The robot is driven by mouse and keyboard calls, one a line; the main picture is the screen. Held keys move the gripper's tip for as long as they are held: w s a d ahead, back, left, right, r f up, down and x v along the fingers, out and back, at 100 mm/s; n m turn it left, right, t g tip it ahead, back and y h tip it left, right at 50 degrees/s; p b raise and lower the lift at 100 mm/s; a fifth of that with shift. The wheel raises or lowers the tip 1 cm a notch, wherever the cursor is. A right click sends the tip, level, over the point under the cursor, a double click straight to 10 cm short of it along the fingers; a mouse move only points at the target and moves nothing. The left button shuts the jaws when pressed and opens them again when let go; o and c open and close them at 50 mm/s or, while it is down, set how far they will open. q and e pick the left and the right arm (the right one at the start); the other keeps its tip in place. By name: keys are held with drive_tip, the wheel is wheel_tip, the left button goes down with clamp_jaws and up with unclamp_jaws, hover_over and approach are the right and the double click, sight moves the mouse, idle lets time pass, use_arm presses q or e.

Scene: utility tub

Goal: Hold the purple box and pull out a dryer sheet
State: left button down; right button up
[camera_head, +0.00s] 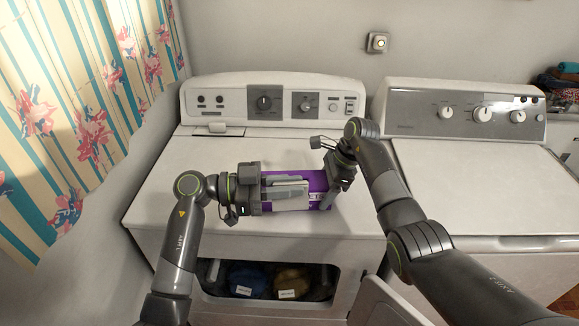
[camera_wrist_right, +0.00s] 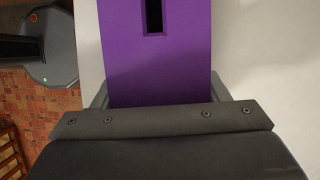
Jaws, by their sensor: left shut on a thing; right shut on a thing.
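The purple box (camera_head: 314,180) lies on top of the white dryer, partly hidden by both grippers. My left gripper (camera_head: 290,192) comes in from the left, its fingers lying along the box; it is shut on the box. My right gripper (camera_head: 334,190) reaches down at the right end of the box and is shut on it. In the right wrist view the purple box (camera_wrist_right: 158,70) lies between the right fingers, with a dark slot (camera_wrist_right: 154,15) in its face. I make out no dryer sheet in the slot.
The dryer top (camera_head: 180,190) is clear around the box, with a control panel (camera_head: 280,102) behind. A washer (camera_head: 470,190) stands at the right. The dryer's front opening (camera_head: 235,300) shows cloth items inside. A floral curtain (camera_head: 80,100) hangs at the left.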

use_arm(q)
drive_tip(key=s, duration=0.6)
drive_tip(key=shift+a, duration=0.2)
use_arm(e)
drive_tip(key=o, duration=1.2)
drive_tip(key=shift+r, duration=0.1)
drive_tip(key=v, duration=1.2)
drive_tip(key=shift+w+d, duration=0.1)
drive_tip(key=shift+w, duration=0.05)
